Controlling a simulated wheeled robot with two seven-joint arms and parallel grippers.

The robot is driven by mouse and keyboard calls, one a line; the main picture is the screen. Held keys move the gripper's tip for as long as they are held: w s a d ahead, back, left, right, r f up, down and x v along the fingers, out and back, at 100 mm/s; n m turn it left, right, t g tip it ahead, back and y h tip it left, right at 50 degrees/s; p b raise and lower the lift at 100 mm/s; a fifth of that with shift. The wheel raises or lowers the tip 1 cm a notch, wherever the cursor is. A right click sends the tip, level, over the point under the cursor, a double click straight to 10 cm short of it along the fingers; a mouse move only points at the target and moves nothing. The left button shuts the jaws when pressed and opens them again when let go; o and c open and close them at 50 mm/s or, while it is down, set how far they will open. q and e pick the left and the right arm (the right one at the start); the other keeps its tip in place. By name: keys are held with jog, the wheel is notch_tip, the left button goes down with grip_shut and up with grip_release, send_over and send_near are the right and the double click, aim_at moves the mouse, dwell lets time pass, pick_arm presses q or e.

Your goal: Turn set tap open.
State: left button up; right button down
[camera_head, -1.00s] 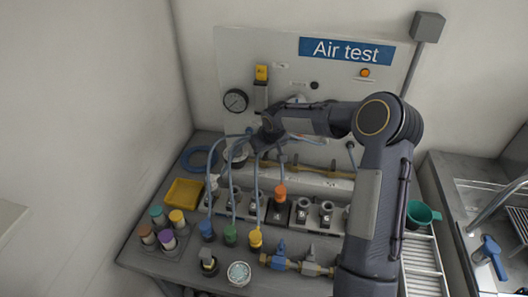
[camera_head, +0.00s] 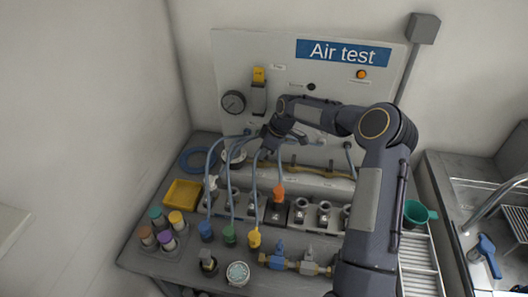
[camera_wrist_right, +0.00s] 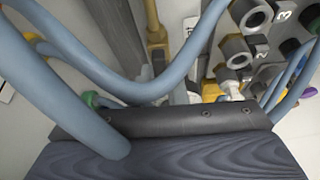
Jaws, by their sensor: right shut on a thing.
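My right gripper (camera_head: 268,148) is in front of the panel, among the blue hoses and above the brass pipe. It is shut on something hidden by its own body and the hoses. In the right wrist view, the dark gripper body (camera_wrist_right: 165,125) fills the lower part, with blue hoses crossing in front; the fingertips are hidden. No tap is clearly marked as the set tap. A tap with a blue handle (camera_head: 278,257) and a grey-handled valve (camera_head: 308,263) sit on brass fittings at the bench front. My left gripper is out of view.
An orange plug (camera_head: 279,191) stands in the row of sockets (camera_head: 300,213). Blue, green and yellow hose ends stand in front. A gauge (camera_head: 234,102) and yellow-topped unit (camera_head: 259,77) are on the panel. A yellow tray (camera_head: 182,193) and coloured jars are at left.

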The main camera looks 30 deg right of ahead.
jog(key=shift+n, duration=0.6)
jog(key=c, duration=1.4)
grip_release()
jog(key=shift+c, duration=0.2)
jog(key=b+v, duration=0.1)
jog(key=v, duration=0.6)
jog(key=shift+d+r+b, duration=0.25)
jog(key=shift+r+b, duration=0.05)
jog(key=shift+r, duration=0.05)
